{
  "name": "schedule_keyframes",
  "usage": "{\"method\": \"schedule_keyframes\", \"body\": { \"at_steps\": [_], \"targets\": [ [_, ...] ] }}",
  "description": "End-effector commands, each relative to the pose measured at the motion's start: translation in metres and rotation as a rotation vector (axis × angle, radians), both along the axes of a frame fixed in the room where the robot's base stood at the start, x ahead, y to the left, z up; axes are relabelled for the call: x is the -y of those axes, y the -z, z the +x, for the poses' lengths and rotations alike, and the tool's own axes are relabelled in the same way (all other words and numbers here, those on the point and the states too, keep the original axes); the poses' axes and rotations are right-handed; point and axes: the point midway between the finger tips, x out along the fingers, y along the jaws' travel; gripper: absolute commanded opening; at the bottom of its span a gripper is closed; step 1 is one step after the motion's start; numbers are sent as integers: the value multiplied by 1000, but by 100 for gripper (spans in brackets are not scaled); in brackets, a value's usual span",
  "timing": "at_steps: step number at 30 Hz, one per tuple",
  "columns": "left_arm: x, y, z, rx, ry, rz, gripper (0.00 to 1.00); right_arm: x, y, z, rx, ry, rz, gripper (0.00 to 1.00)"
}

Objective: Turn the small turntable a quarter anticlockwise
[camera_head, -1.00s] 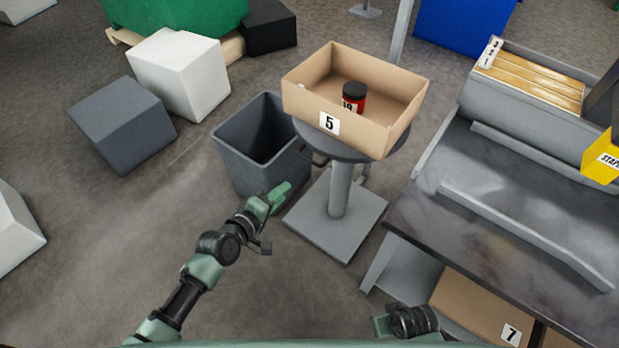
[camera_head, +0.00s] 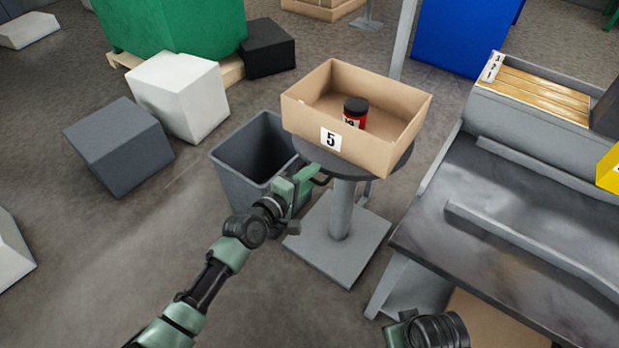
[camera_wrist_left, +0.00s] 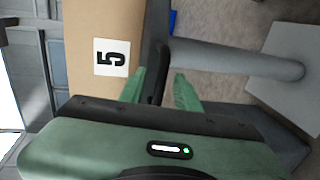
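The small turntable is a dark grey round disc (camera_head: 402,160) on a grey post (camera_head: 341,210) with a square foot. A cardboard box (camera_head: 364,150) marked 5 sits on it and holds a red jar with a black lid (camera_head: 355,112). My left gripper (camera_head: 310,178) is at the near left rim of the disc, below the box. In the left wrist view its two green fingers (camera_wrist_left: 162,88) are apart, with a dark bar (camera_wrist_left: 159,72) between them; whether they touch it I cannot tell. My right gripper is only partly visible at the bottom edge (camera_head: 395,335).
A grey bin (camera_head: 235,180) stands just left of the post, close to my left gripper. A grey metal workbench (camera_head: 470,215) is on the right. White (camera_head: 185,95) and dark grey (camera_head: 118,145) blocks lie on the floor at left.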

Motion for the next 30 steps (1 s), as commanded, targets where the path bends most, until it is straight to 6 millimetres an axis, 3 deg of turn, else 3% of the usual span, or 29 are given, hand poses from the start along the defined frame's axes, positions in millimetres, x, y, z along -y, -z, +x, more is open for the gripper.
{"method": "schedule_keyframes", "body": {
  "at_steps": [3, 6, 7, 30],
  "targets": [
    [0, 0, 0, 0, 0, 0, 33, 0, 0, 0, 0, 0, 0, 36],
    [0, 0, 0, 0, 0, 0, 5, 0, 0, 0, 0, 0, 0, 36],
    [0, 0, 0, 1, -1, 1, 0, 0, 0, 0, 0, 0, 0, 36],
    [-1, 0, 0, 0, -1, 2, 0, 0, 0, 0, 0, 0, 0, 36]
  ]
}}
